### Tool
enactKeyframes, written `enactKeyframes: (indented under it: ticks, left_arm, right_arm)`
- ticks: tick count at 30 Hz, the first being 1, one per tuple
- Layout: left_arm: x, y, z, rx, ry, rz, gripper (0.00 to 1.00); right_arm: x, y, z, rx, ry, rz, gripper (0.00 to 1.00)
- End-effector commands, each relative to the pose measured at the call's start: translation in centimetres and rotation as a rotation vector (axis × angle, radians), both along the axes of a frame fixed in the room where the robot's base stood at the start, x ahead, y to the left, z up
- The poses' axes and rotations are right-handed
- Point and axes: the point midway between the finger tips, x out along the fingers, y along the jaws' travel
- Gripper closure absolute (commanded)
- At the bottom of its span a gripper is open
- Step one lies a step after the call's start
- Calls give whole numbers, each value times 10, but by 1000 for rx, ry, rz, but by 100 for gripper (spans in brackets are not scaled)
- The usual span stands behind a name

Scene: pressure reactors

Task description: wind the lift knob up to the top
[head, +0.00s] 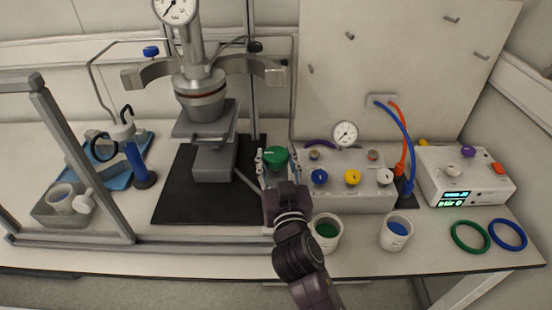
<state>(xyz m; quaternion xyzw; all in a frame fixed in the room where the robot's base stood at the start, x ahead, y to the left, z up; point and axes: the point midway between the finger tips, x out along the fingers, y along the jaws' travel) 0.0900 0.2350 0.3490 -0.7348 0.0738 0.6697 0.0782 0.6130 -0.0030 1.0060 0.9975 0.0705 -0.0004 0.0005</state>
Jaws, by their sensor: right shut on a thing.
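The lift knob is the green round knob (276,157) at the front right of the reactor stand, at the end of a rod. My right gripper (275,160) reaches up from the lower right and is shut on the green knob, with a finger at either side. The lift platform (205,128) sits on a grey block under the steel reactor vessel (201,88). The vessel's underside is close to the platform; I cannot tell if they touch. My left gripper is not in view.
A valve box (350,190) with blue, yellow and white knobs stands just right of my gripper. Two cups, with green (326,230) and blue (396,231) contents, stand in front of it. A controller (465,178) and two rings lie further right. A grey frame (85,165) stands at left.

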Motion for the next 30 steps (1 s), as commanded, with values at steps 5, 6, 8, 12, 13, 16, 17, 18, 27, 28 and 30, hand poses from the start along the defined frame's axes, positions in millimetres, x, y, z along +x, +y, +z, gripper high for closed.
enactKeyframes:
  ticks: [5,6,8,12,13,16,17,18,27,28,30]
  left_arm:
    - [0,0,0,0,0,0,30]
    - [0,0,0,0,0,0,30]
    - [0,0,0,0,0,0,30]
    - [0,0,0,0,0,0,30]
    - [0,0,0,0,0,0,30]
    - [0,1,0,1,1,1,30]
    - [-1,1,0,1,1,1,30]
    - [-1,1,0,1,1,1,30]
    - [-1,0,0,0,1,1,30]
    - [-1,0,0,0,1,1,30]
    - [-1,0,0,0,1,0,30]
  right_arm:
    - [0,-1,1,-1,-1,-1,51]
    - [0,-1,1,-1,-1,-1,46]
    - [0,-1,1,0,-1,-1,40]
    - [0,0,1,0,-1,0,40]
    - [0,0,1,0,-1,0,40]
    - [0,0,1,0,-1,0,40]
    - [-1,0,0,1,-1,0,40]
    - [-3,0,0,1,0,1,40]
    - [-50,-7,-2,3,5,1,40]
    - [-56,-8,-1,3,3,0,40]
    - [-70,-10,-1,3,3,0,40]
